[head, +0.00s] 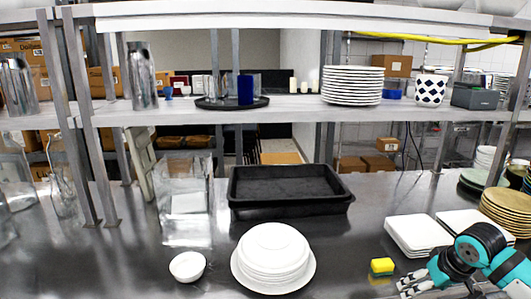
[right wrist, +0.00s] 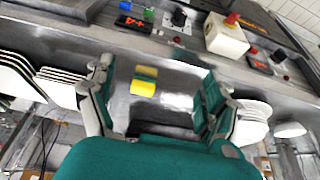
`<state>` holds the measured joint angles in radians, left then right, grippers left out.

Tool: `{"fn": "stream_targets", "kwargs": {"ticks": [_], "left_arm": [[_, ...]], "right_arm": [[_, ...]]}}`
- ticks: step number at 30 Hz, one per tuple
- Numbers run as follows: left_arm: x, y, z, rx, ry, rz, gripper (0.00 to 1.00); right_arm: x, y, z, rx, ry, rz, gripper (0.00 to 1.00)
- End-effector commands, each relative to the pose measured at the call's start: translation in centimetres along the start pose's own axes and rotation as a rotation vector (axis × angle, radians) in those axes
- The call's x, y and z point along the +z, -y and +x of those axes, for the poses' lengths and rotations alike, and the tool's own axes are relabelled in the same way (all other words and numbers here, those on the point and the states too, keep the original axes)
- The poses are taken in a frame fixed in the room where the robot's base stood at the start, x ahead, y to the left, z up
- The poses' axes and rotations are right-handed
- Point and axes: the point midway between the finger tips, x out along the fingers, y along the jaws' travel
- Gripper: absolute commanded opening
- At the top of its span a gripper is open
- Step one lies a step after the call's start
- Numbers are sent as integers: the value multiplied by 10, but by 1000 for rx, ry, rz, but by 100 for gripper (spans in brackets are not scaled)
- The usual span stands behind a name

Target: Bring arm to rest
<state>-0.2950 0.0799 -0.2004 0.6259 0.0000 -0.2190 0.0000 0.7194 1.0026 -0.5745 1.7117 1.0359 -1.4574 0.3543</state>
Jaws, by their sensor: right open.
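My right gripper (head: 404,286) is at the lower right of the head view, low over the steel counter (head: 352,236). In the right wrist view my right gripper (right wrist: 156,72) has its two fingers spread wide, with nothing held between them. A yellow and green sponge (head: 381,267) lies on the counter just left of and beyond the fingers. The sponge also shows in the right wrist view (right wrist: 144,82), in the gap between the fingers but apart from them. My left gripper is not in view.
Square white plates (head: 412,236) stand just behind my right arm, with stacked tan plates (head: 507,207) at right. Round white plates (head: 272,255), a small bowl (head: 187,266) and a black tray (head: 290,187) are further left. A shelf (head: 290,108) spans above.

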Motion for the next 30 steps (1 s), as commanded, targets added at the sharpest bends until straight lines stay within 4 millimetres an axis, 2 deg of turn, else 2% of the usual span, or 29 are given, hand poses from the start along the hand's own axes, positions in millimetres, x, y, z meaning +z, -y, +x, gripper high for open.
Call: {"fn": "stream_targets", "kwargs": {"ticks": [11, 14, 19, 23, 24, 26, 27, 29, 30], "left_arm": [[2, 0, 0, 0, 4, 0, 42], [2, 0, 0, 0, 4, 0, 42], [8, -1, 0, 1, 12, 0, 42], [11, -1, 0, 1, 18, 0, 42], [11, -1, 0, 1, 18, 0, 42], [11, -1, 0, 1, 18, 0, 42], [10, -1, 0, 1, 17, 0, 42], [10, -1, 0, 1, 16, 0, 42], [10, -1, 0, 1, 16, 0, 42]], "right_arm": [[10, -1, 72, -12, -27, 44, 85], [19, -2, 101, -10, -34, 59, 85], [50, -3, 164, 3, -38, 85, 85], [101, -1, 226, 23, -23, 100, 85], [124, 1, 247, 33, -13, 100, 85], [160, 5, 276, 47, 3, 98, 85], [185, 9, 293, 55, 14, 92, 85], [225, 16, 315, 66, 35, 83, 85], [253, 21, 328, 72, 51, 73, 85]]}}
